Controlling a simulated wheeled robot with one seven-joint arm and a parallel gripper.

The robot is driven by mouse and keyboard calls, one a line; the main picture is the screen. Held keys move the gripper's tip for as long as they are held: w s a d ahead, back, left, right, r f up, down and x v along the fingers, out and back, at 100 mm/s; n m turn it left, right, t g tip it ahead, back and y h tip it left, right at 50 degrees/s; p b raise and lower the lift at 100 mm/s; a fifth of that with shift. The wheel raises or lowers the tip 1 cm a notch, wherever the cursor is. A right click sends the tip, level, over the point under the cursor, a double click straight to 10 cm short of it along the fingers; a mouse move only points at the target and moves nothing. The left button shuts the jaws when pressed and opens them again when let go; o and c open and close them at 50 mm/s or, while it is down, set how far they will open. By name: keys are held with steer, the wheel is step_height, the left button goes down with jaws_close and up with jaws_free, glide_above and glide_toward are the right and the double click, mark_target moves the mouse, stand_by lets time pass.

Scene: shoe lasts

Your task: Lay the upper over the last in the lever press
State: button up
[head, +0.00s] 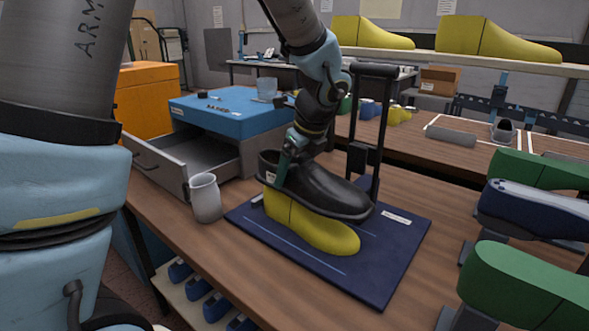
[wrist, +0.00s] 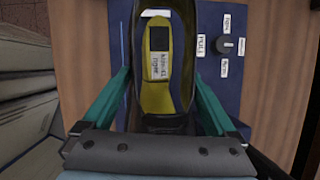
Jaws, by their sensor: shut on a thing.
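A black shoe upper (head: 325,187) is held by my gripper (head: 288,170) above the yellow last (head: 312,228). The gripper is shut on its heel end. The last lies on the dark blue base of the lever press (head: 390,250), whose black lever frame (head: 372,125) stands behind the upper. In the head view the upper covers the top of the last; a gap or contact between them is hard to tell. In the wrist view the gripper's green fingers (wrist: 162,105) flank the upper (wrist: 190,60), and the yellow last (wrist: 157,85) shows through its opening.
A whitish cup (head: 205,198) stands left of the press, close to its base. Behind it is an open grey drawer (head: 185,163) under a blue-topped cabinet (head: 235,115). Green and navy lasts (head: 530,280) stand at the right edge. Bare table lies right of the press.

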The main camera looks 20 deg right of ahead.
mark_target(294, 208)
steer(key=shift+w+f+b, duration=0.1)
steer(key=shift+f+b, duration=2.75)
steer(key=shift+f, duration=1.75)
steer(key=shift+f+b, duration=0.35)
steer(key=shift+f, duration=0.25)
steer(key=o, duration=1.1)
steer(key=v, duration=1.1)
